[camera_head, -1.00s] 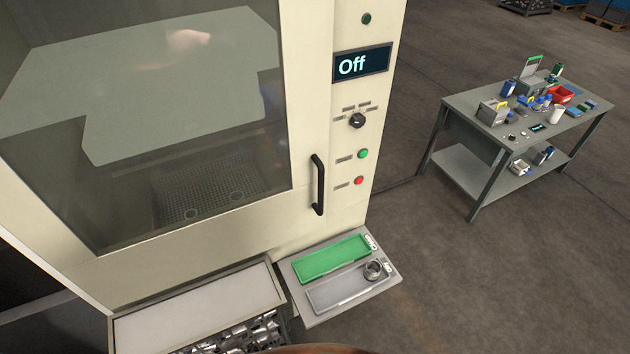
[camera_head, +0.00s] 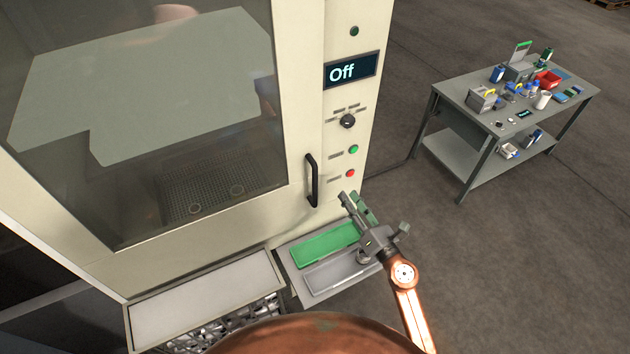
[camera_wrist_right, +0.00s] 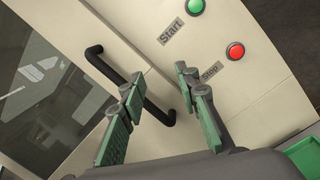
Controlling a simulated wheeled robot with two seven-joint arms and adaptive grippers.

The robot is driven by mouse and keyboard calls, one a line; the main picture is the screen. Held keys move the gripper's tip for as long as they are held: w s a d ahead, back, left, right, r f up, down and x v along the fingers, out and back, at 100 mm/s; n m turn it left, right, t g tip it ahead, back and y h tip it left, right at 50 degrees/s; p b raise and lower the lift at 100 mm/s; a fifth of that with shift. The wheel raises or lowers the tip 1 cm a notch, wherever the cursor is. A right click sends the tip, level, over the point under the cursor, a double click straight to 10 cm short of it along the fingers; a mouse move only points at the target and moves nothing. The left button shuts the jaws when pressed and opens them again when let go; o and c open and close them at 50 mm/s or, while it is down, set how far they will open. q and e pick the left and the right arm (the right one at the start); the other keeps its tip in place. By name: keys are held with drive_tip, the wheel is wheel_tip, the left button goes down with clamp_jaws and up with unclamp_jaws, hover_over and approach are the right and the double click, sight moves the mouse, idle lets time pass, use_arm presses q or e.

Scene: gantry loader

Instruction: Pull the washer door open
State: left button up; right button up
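The washer door (camera_head: 200,236) is a cream panel with a large dark window, and it looks closed. Its black vertical handle (camera_head: 313,181) is at the door's right edge, and it also shows in the right wrist view (camera_wrist_right: 98,62). My right gripper (camera_head: 350,198) is just right of and below the handle, apart from it. In the right wrist view my right gripper (camera_wrist_right: 158,85) has its two green-padded fingers spread, with the handle's lower end beyond and between them, nothing held. My left gripper is not in view.
A control panel with an "Off" display (camera_head: 350,70), green button (camera_head: 353,149) and red button (camera_head: 350,173) is right of the handle. A shelf with a green tray (camera_head: 325,243) and grey tray (camera_head: 330,277) sits below. A workbench (camera_head: 470,100) stands back right.

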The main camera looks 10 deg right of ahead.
sight(315, 185)
drive_tip(key=s+a+r+n+g+y, duration=0.1)
drive_tip(key=a+r+n+g+y, duration=0.15)
drive_tip(key=a+n, duration=0.45)
drive_tip(key=shift+n, duration=0.7)
drive_tip(key=x, duration=0.2)
drive_tip(key=p+x, duration=0.1)
drive_tip(key=x, duration=0.1)
drive_tip(key=p+x, duration=0.1)
drive_tip(key=x, duration=0.2)
drive_tip(key=shift+w+d+f, duration=0.2)
drive_tip(key=shift+w+f, duration=0.05)
drive_tip(key=shift+f, duration=0.05)
clamp_jaws()
